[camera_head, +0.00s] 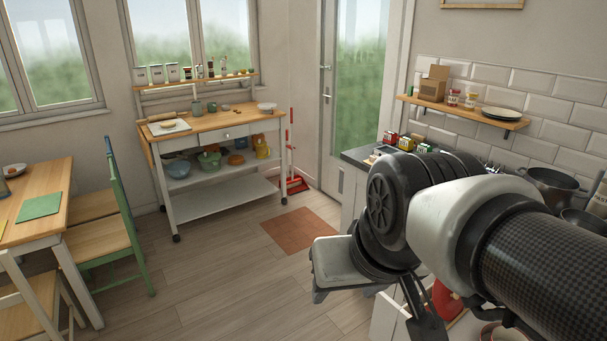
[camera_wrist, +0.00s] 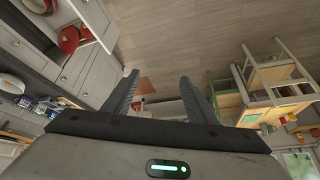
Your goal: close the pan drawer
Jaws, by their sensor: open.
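The pan drawer (camera_head: 386,318) stands open at the bottom right of the head view, its pale front out from the cabinet. A red pan (camera_head: 447,298) shows inside it, and my arm hides much of the drawer. In the wrist view the open drawer (camera_wrist: 97,18) is at the upper left, with red cookware (camera_wrist: 70,40) in it. My gripper (camera_wrist: 159,77) is open, with nothing between its two dark fingers. It is apart from the drawer in the wrist view.
The dark worktop (camera_head: 358,156) runs above the cabinets on the right. A wooden-topped trolley (camera_head: 235,118) stands at the back, and a table (camera_head: 58,190) with a green chair (camera_head: 128,240) is at the left. Floor (camera_head: 215,270) is clear between them, with a reddish mat (camera_head: 298,230).

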